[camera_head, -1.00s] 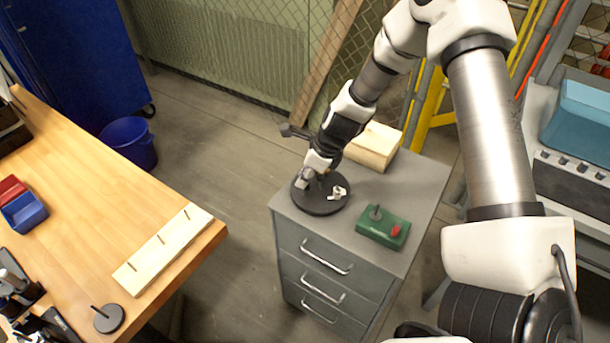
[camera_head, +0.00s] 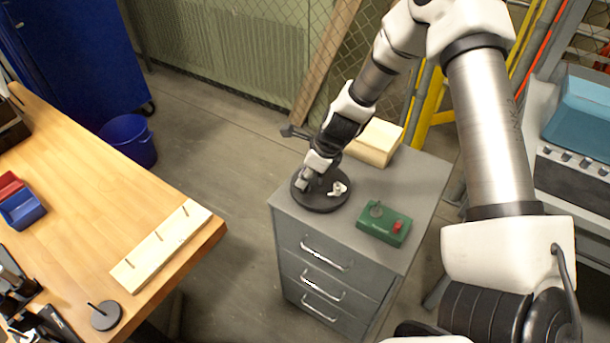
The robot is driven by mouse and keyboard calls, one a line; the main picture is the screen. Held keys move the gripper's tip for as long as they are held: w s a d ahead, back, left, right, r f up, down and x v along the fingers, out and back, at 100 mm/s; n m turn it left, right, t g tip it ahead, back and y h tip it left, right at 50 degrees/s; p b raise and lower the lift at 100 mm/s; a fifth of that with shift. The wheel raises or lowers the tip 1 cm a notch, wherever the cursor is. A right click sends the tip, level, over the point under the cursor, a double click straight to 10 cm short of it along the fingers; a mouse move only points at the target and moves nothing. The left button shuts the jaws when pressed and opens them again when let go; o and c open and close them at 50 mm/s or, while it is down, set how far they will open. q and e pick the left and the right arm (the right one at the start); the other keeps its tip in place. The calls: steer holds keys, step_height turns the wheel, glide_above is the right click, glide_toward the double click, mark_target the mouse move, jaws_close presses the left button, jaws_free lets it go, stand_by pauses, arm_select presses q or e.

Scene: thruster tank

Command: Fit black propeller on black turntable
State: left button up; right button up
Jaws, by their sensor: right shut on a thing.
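My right gripper (camera_head: 306,184) points down at the left part of the black round turntable (camera_head: 322,207) on the grey drawer cabinet. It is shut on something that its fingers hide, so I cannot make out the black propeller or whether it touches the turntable. A small white piece (camera_head: 339,188) shows at the turntable, just right of the gripper. Dark and grey parts at the lower left edge may belong to my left gripper (camera_head: 18,290); they are cut off and unclear.
A green box with a red button (camera_head: 384,224) sits right of the turntable, and a pale wooden block (camera_head: 375,144) behind it. The wooden bench at left holds a pegged board (camera_head: 160,247), a black pegged disc (camera_head: 105,316) and small bins (camera_head: 22,208). A blue bucket (camera_head: 128,140) stands on the floor.

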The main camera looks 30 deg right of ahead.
steer(key=shift+f, duration=0.1)
steer(key=shift+f+b, duration=0.6)
steer(key=shift+f, duration=0.3)
stand_by(0.3)
steer(key=o, duration=0.8)
steer(key=shift+o, duration=0.2)
